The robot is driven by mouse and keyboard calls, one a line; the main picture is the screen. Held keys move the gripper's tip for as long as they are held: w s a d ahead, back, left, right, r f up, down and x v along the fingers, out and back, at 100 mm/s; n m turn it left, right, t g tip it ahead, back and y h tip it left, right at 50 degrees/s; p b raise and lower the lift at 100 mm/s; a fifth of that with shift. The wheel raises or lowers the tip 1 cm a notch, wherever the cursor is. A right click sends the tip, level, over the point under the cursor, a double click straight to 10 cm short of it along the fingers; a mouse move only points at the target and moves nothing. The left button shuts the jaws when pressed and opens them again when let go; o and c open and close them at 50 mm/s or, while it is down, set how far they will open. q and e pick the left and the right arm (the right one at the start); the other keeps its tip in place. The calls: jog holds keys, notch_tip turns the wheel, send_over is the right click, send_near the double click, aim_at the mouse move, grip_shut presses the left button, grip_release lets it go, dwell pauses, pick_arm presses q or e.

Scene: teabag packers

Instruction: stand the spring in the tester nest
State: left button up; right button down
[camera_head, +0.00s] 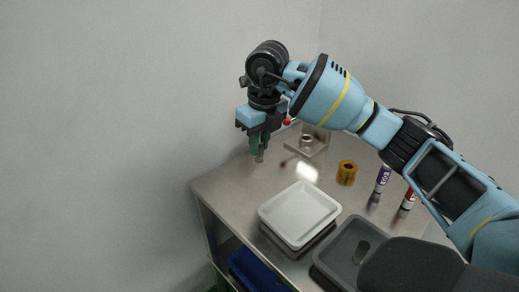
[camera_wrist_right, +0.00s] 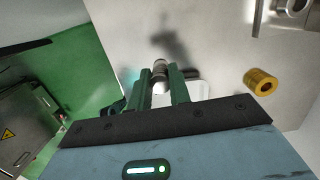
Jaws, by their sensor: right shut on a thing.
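My right gripper (camera_head: 259,146) hangs over the back left of the metal table, its green fingers pointing down. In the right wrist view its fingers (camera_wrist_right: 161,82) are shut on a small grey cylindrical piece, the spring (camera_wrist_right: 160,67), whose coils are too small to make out. The spring also shows below the fingertips in the head view (camera_head: 260,156). The tester nest (camera_head: 306,140) is a round metal cup on the tester's base, to the right of the gripper and apart from it. Part of the tester shows at the top right of the wrist view (camera_wrist_right: 291,6). My left gripper is out of view.
A brass-coloured ring (camera_head: 347,172) stands right of centre, with two marker-like tubes (camera_head: 383,178) farther right. A white tray (camera_head: 297,240) and a grey bin (camera_head: 327,262) occupy the front. Table (camera_head: 228,183) between gripper and white tray is clear. A wall rises behind.

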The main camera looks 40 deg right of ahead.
jog(key=shift+s+a+f+n, duration=0.2)
jog(key=shift+a+n, duration=0.2)
jog(key=shift+n, duration=0.5)
jog(key=s+a+f+n+g, duration=0.1)
jog(key=s+a+f+n, duration=0.2)
jog(key=n, duration=1.3)
jog(key=s+a+f+n+g, duration=0.1)
jog(key=s+a+f+n, duration=0.2)
jog(key=n, duration=1.4)
jog(key=s+a, duration=0.4)
jog(key=a, duration=0.2)
jog(key=shift+s+a+g, duration=0.3)
jog(key=shift+a+g, duration=0.1)
